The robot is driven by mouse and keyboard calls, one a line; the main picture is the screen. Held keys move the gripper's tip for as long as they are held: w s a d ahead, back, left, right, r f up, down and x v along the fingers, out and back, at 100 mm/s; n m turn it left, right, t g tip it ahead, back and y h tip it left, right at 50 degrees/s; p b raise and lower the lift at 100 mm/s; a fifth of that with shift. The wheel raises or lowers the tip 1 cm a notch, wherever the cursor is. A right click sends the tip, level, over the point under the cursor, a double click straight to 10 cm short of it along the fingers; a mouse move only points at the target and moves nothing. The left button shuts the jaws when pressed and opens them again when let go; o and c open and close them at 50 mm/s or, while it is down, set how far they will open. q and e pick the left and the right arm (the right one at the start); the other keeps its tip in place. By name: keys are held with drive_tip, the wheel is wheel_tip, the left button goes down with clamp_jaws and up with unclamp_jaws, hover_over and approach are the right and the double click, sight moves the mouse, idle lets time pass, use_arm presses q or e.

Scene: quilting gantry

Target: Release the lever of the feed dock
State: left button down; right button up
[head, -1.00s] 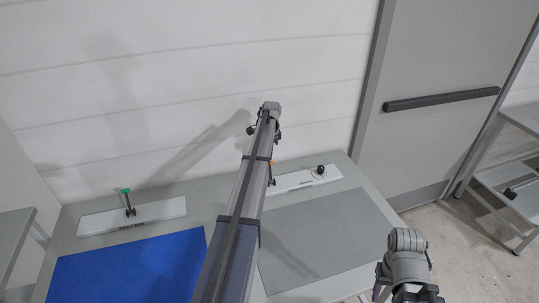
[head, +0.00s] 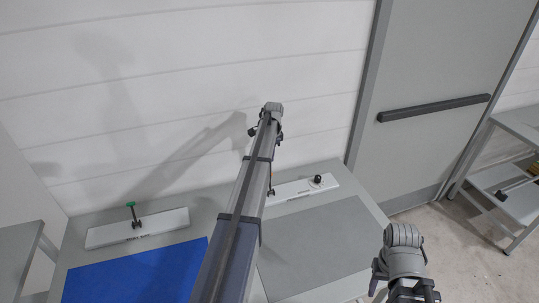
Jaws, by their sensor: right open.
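A pale plate (head: 165,224) at the table's back left carries an upright lever with a green handle (head: 131,204). A second pale plate (head: 294,190) at the back right carries a black ball knob (head: 317,180) and a small dark part with an orange tip beside my arm, partly hidden. The labels are too small to read, so I cannot tell which plate is the feed dock. My left arm crosses the middle towards the wall; its gripper (head: 268,122) is at the far end, its jaws unclear. My right gripper (head: 401,262) is open at lower right, apart from both plates.
The table (head: 227,220) bears a blue mat (head: 135,270) on the left and a grey mat (head: 320,245) on the right. A white wall stands close behind. A door with a dark bar (head: 433,107) and a grey shelf unit (head: 520,126) are at the right.

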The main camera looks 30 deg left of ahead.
drive_tip(key=shift+a+r+p, duration=0.1)
drive_tip(key=shift+r+p, duration=1.95)
drive_tip(key=shift+r, duration=0.6)
